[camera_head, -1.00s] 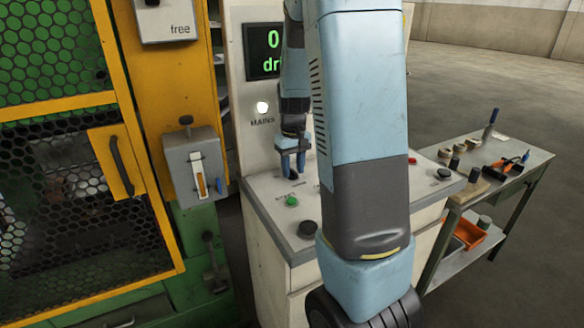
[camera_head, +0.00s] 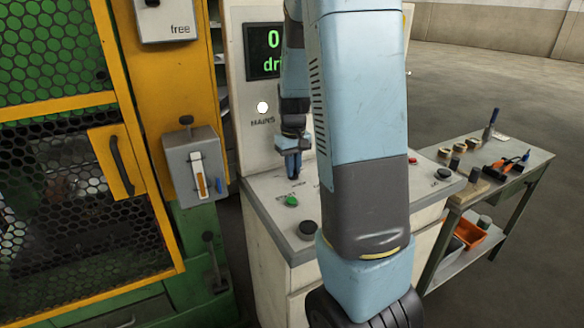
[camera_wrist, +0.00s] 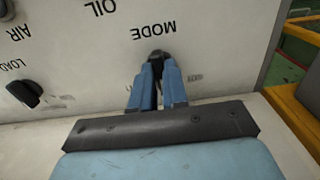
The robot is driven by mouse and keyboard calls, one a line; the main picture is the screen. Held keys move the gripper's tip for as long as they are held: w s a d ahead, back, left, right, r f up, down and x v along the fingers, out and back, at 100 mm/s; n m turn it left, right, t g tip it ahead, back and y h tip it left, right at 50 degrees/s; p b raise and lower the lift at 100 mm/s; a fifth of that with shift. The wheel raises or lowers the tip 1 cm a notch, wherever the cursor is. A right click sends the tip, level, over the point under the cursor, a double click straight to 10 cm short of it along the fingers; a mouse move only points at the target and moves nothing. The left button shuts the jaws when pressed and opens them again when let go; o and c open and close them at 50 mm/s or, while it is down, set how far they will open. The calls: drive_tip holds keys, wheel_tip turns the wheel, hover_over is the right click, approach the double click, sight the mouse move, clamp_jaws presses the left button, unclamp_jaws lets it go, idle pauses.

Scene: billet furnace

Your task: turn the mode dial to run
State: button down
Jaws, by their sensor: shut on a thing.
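The mode dial (camera_wrist: 156,54) is a small black knob on the pale console top, beside the printed word MODE, which appears upside down in the wrist view. My gripper (camera_wrist: 159,65) has its two blue fingers closed around the dial, covering most of it. In the head view my gripper (camera_head: 293,174) points down onto the console top, and the dial is hidden there. Small faint labels sit beside the dial; I cannot read them, nor tell which position it points to.
The console (camera_head: 268,203) carries a green button (camera_head: 291,201) and a black knob (camera_head: 307,229) nearer me. Another black knob (camera_wrist: 25,93) sits by LOAD. A yellow-framed mesh guard (camera_head: 75,180) stands left; a tool bench (camera_head: 520,165) stands right.

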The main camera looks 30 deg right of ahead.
drive_tip(key=m, duration=0.8)
drive_tip(key=shift+m, duration=0.3)
idle(0.6)
drive_tip(key=c, duration=1.1)
unclamp_jaws()
drive_tip(key=shift+c, duration=0.2)
drive_tip(key=shift+r, duration=0.1)
wheel_tip(320, 180, up, 14)
drive_tip(key=shift+f, duration=0.25)
